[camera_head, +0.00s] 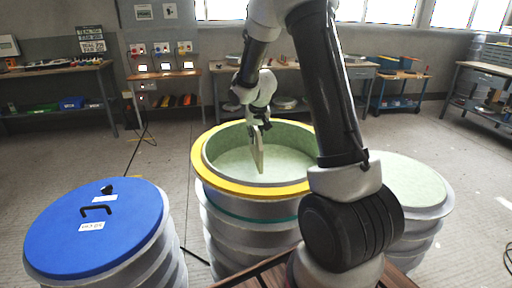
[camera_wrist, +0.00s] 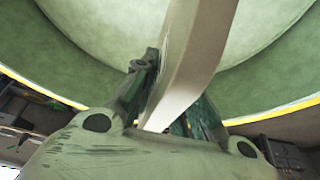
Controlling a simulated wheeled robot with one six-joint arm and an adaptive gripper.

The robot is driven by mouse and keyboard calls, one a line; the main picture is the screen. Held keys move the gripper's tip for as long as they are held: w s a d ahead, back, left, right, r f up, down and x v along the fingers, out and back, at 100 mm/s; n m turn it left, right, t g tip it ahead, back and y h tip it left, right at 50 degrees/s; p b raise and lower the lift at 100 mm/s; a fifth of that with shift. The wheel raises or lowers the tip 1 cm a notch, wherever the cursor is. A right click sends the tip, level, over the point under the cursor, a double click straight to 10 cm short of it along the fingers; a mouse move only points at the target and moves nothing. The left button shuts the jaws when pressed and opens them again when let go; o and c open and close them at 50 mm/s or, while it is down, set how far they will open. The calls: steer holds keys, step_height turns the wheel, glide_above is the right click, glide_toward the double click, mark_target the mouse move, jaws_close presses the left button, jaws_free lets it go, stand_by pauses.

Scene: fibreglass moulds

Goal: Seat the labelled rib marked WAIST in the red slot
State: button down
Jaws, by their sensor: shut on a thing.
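My gripper (camera_head: 259,116) is shut on a pale, slightly curved rib (camera_head: 258,150), which hangs upright from the jaws. In the wrist view the rib (camera_wrist: 195,60) runs up and away between the fingers (camera_wrist: 172,110). The gripper and rib are over the open mould with the yellow rim (camera_head: 236,185), and the rib's lower end appears within its pale green inside. I cannot tell whether the rib touches the mould. No label can be read on the rib, and no red slot shows in either view.
A mould with a blue lid (camera_head: 130,215), black handle and white labels stands at the left. Another pale green mould (camera_head: 415,185) stands at the right, partly hidden by my arm. Benches (camera_head: 60,68) line the back wall. The floor between moulds and benches is mostly clear.

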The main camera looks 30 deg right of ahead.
mark_target(255, 142)
steer(key=shift+f, duration=1.8)
steer(key=c, duration=1.4)
jaws_free()
steer(key=shift+c, duration=0.2)
steer(key=shift+r, duration=0.1)
